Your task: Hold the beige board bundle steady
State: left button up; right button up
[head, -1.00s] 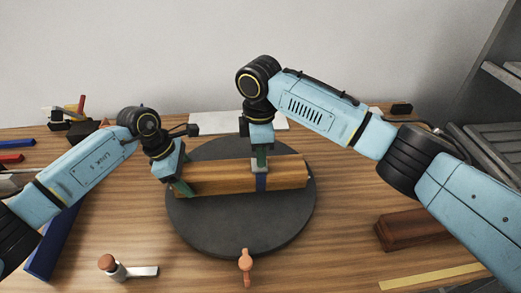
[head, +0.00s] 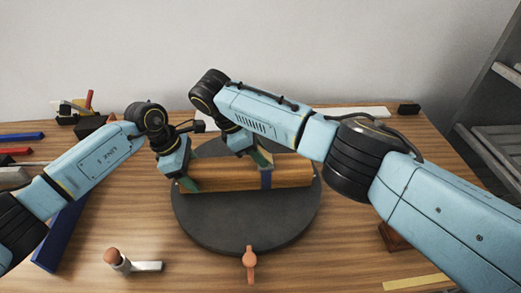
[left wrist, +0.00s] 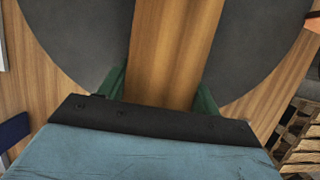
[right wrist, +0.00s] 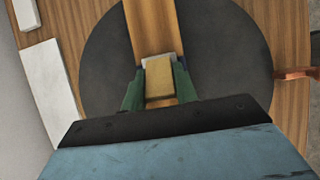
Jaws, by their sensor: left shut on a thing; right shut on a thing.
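The beige board bundle (head: 225,178) lies lengthwise on a dark round turntable (head: 240,225). My left gripper (head: 187,184) is shut across the left end of the bundle; the left wrist view shows green fingers on both sides of the bundle (left wrist: 172,50). My right gripper (head: 263,160) is at the bundle's top near the band. In the right wrist view its fingers close on a small yellowish block (right wrist: 159,80) with a pale edge, over the bundle (right wrist: 152,25). Whether this block is fixed to the bundle is unclear.
A small brown-topped item (head: 114,258) lies front left. A blue bar (head: 58,235) lies left, and a dark red-brown block (head: 391,237) is partly behind my right arm.

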dwell(0.4)
jog(key=o, duration=1)
jog(key=shift+a, duration=0.1)
jog(key=v, duration=1.2)
jog(key=shift+f, duration=0.1)
